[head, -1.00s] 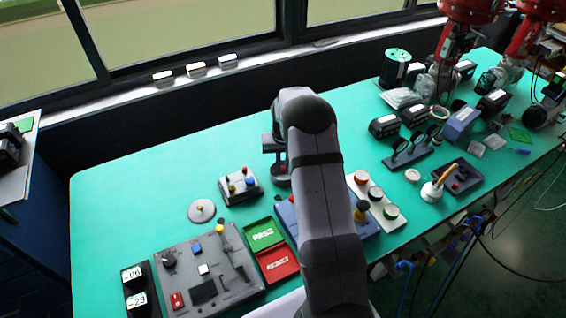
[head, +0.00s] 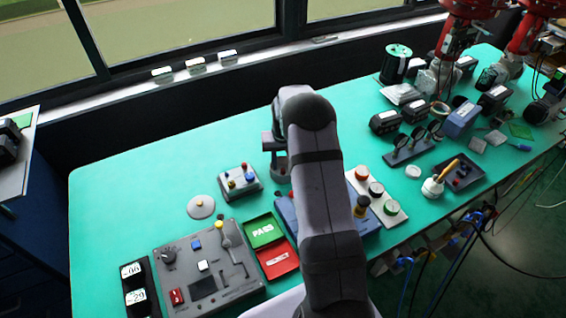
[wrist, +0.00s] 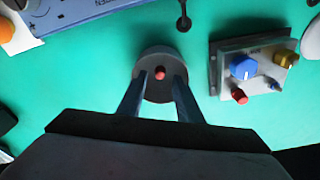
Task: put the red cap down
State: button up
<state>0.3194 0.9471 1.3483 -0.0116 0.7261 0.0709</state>
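In the wrist view, a small round red piece (wrist: 159,72), which I take for the red cap, sits near the middle of a round dark grey holder (wrist: 152,54). The two fingers of my gripper (wrist: 160,82) stand apart on either side of it. A gap shows between each finger and the red piece. The finger ends overlap the holder's sides in the picture; I cannot tell whether they touch it. In the head view, my gripper (head: 275,145) is mostly behind my arm, with part of the grey holder (head: 281,171) below it. The red piece is hidden there.
A small box with coloured knobs (head: 239,182) stands close by, left of the holder. A grey disc (head: 201,207), a control panel (head: 183,281), a green tray (head: 263,231) and a red tray (head: 278,262) lie nearer. The table's far left is clear.

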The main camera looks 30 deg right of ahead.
aim_at(283, 170)
jog(key=shift+r, duration=0.1)
notch_tip(283, 170, up, 7)
jog(key=p, duration=0.4)
jog(key=shift+p, duration=0.35)
dwell(0.3)
jog(key=s+a+r+n, duration=0.2)
jog(key=s+a+r, duration=0.6)
jog(key=s+a, duration=0.35)
jog(key=s+a+r+n, duration=0.1)
jog(key=s+a, duration=0.1)
jog(key=s, duration=0.7)
jog(key=s+a+n+g, duration=0.1)
jog(key=s+a, duration=0.2)
jog(key=s, duration=0.6)
jog(key=shift+a+r+y, duration=0.3)
jog(key=shift+a+r, duration=0.05)
